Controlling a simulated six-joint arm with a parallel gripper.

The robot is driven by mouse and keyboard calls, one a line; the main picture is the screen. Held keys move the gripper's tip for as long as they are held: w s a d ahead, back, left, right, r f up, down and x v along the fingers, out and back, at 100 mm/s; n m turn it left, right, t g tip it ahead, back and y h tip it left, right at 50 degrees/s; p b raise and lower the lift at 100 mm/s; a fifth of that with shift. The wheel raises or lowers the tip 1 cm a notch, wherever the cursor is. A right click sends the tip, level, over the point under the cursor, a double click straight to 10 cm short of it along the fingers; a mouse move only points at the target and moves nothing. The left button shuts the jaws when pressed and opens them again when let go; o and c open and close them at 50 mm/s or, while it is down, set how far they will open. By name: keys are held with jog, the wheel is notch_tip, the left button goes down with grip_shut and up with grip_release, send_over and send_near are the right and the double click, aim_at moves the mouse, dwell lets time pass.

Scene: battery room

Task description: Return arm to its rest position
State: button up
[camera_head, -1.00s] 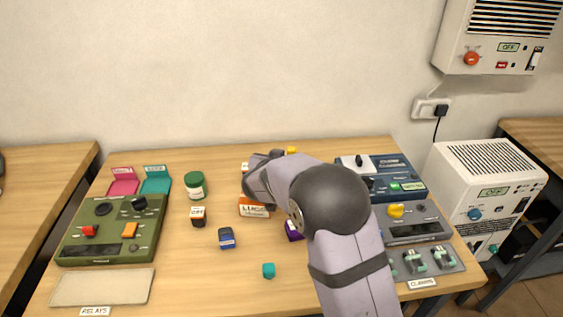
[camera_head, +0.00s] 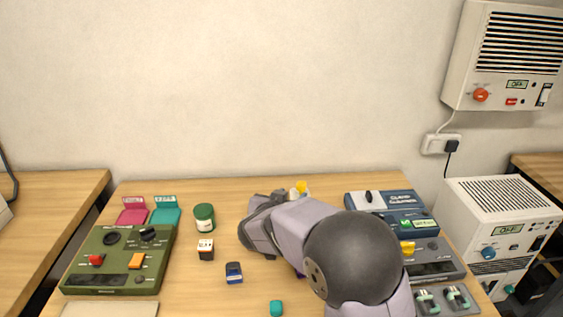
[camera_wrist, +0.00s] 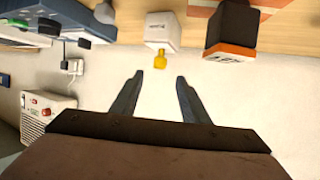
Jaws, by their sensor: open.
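My gripper (camera_wrist: 166,78) is open in the wrist view, with nothing between its two fingers and pale wall behind them. In the head view my gripper end is over the middle of the table (camera_head: 190,290), and its fingertips cannot be made out. My arm reaches in from the lower right. In the wrist view, a white container (camera_wrist: 163,28) with a yellow top and an orange-and-black box (camera_wrist: 232,32) lie beyond the fingers, apart from them.
Blue and grey devices (camera_head: 390,203) stand close right of my arm.

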jog(key=s+a+r+n+g+y+p, duration=0.15)
jog(key=s+n+g+y+p, duration=0.25)
jog(key=s+y+p, duration=0.4)
jog(key=s+d+f+g+h+p, duration=0.1)
jog(key=s+d+g, duration=0.2)
jog(key=s, duration=0.6)
jog(key=s+d+g+h+p, duration=0.1)
jog(key=s+d+g, duration=0.1)
jog(key=s, duration=0.7)
jog(key=s+d+f+g+h+p, duration=0.1)
jog(key=s+d+g+p, duration=0.1)
jog(key=s, duration=0.7)
jog(key=shift+s+d+f+g, duration=0.35)
jog(key=shift+d+g, duration=0.45)
jog(key=shift+d, duration=0.25)
